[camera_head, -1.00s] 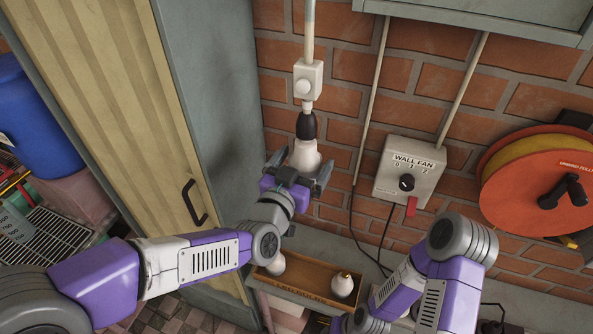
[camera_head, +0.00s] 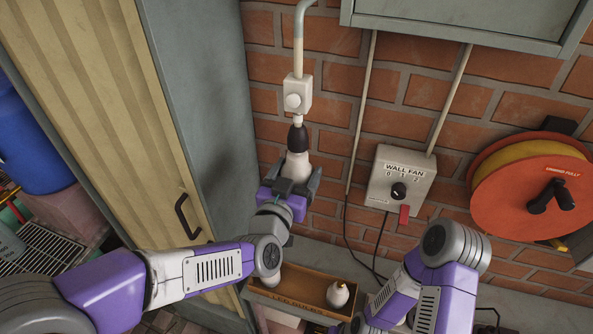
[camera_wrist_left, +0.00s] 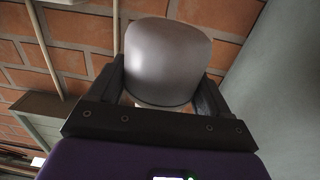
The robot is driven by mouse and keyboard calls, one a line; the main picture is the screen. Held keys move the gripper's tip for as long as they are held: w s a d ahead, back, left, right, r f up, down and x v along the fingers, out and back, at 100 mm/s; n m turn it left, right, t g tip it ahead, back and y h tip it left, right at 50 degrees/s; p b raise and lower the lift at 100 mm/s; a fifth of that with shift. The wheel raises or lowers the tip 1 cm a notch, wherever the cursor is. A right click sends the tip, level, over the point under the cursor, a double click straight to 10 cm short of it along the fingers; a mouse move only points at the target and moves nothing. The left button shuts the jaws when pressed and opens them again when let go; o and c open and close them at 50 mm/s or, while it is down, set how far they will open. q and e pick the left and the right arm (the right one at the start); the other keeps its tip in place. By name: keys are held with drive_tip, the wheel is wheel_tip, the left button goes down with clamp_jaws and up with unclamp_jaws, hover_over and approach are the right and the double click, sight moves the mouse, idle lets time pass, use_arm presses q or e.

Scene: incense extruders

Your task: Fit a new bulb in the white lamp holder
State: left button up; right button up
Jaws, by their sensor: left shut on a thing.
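My left gripper (camera_head: 289,186) is shut on a white bulb (camera_head: 297,167) and holds it upright from below. In the left wrist view the bulb (camera_wrist_left: 167,60) sits between the two dark fingers (camera_wrist_left: 160,95). The bulb's upper end meets a black tapered socket piece (camera_head: 298,138) under the white lamp holder (camera_head: 297,92) on the wall. They look touching or nearly so; I cannot tell how far the bulb is seated. Another white bulb (camera_head: 338,294) stands in the wooden tray (camera_head: 302,287) below. My right gripper is out of view.
A grey cabinet (camera_head: 200,110) stands close on the left. A grey cabinet (camera_head: 460,18) hangs above.

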use_arm(q)
drive_tip(key=shift+y, duration=0.3)
drive_tip(key=shift+n+y+p, duration=0.35)
drive_tip(key=shift+n+y, duration=0.15)
drive_tip(key=shift+y, duration=0.1)
drive_tip(key=shift+d+r+n+t+y+p, duration=0.1)
drive_tip(key=shift+n+t+y+p, duration=0.4)
drive_tip(key=shift+n+y, duration=0.6)
drive_tip(key=o, duration=1)
drive_tip(key=shift+y, duration=0.3)
